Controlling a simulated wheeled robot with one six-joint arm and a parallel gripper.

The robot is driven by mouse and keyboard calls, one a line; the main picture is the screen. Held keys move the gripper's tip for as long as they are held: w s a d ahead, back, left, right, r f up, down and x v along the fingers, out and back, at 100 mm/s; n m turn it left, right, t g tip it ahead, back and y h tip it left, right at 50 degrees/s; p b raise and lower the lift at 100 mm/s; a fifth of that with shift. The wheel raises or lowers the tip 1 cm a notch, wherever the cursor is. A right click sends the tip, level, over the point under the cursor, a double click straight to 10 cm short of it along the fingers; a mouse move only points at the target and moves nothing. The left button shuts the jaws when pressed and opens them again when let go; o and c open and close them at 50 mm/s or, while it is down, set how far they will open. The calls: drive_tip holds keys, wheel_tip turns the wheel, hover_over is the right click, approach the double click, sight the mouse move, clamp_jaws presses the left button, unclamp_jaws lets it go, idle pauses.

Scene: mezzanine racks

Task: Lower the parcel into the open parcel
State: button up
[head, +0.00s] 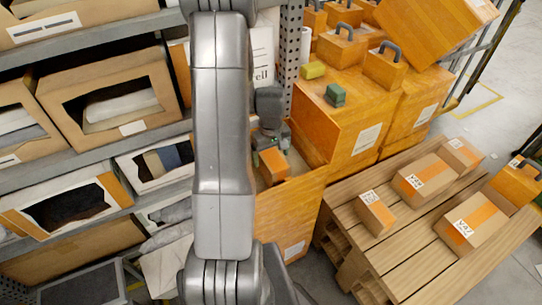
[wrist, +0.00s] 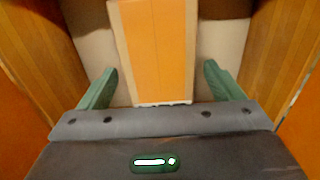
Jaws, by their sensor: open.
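The parcel (wrist: 155,45) is a brown box with a broad orange band. It lies between my gripper's (wrist: 161,70) two green fingers in the wrist view, with a gap on each side. My gripper is open and not holding it. In the head view the parcel's orange top (head: 272,166) shows inside the open parcel (head: 292,215), a large orange-brown box right of my arm. The open parcel's side walls (wrist: 38,50) rise on both sides in the wrist view, with pale floor beside the parcel. My arm hides part of the open parcel in the head view.
Shelves (head: 75,55) with open boxes of cloth stand at the left. A large closed orange box (head: 345,130), bearing small green and yellow blocks, stands behind the open parcel. A wooden pallet (head: 405,245) with several taped parcels lies at the right.

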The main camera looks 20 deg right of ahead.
wheel_tip(320, 180, up, 13)
drive_tip(key=shift+f+p, duration=0.15)
drive_tip(key=shift+p, duration=0.25)
wheel_tip(320, 180, down, 14)
drive_tip(key=shift+f+b, duration=0.1)
drive_tip(key=shift+b, duration=0.35)
drive_tip(key=shift+r+p, duration=0.55)
drive_tip(key=shift+r, duration=0.6)
